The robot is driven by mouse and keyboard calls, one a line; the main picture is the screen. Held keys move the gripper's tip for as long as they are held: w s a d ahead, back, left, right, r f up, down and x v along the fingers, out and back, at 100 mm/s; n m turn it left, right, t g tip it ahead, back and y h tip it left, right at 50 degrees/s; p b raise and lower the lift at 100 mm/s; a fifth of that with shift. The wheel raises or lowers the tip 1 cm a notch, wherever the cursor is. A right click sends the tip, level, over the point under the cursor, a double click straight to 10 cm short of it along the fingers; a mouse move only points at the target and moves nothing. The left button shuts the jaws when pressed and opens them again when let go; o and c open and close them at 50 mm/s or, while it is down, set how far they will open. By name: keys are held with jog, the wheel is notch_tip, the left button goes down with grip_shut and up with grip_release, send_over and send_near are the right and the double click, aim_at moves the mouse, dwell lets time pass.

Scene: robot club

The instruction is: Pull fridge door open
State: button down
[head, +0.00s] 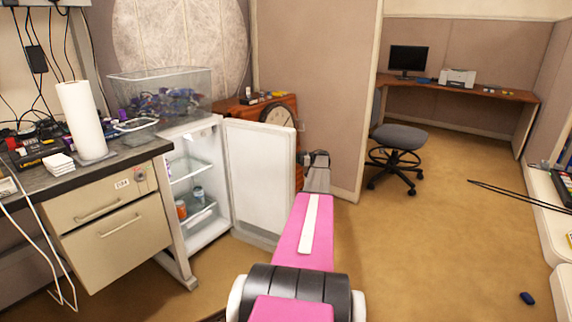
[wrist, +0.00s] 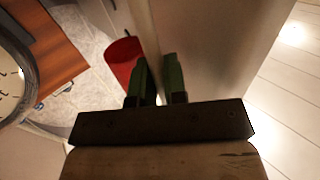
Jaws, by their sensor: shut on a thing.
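The small white fridge (head: 205,228) stands at the left, beside the drawer cabinet. Its door (head: 260,178) is swung wide open, so the lit shelves inside show, with a few small containers (head: 197,194) on them. My arm reaches forward to the door's outer right edge, and my gripper (head: 312,160) is there, partly hidden by the arm.
A beige drawer cabinet (head: 112,232) under a dark worktop stands left of the fridge. A wooden cabinet with a round clock (head: 277,115) is behind the door. A partition (head: 318,85) stands behind my gripper.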

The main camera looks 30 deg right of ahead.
jog(key=shift+w+d+g, duration=0.3)
jog(key=shift+w+d, duration=0.05)
jog(key=shift+w, duration=0.1)
jog(key=c, duration=1.2)
grip_release()
jog(key=shift+a, duration=0.15)
jog(key=v, duration=1.1)
jog(key=shift+f, duration=0.2)
jog(key=shift+w, duration=0.1)
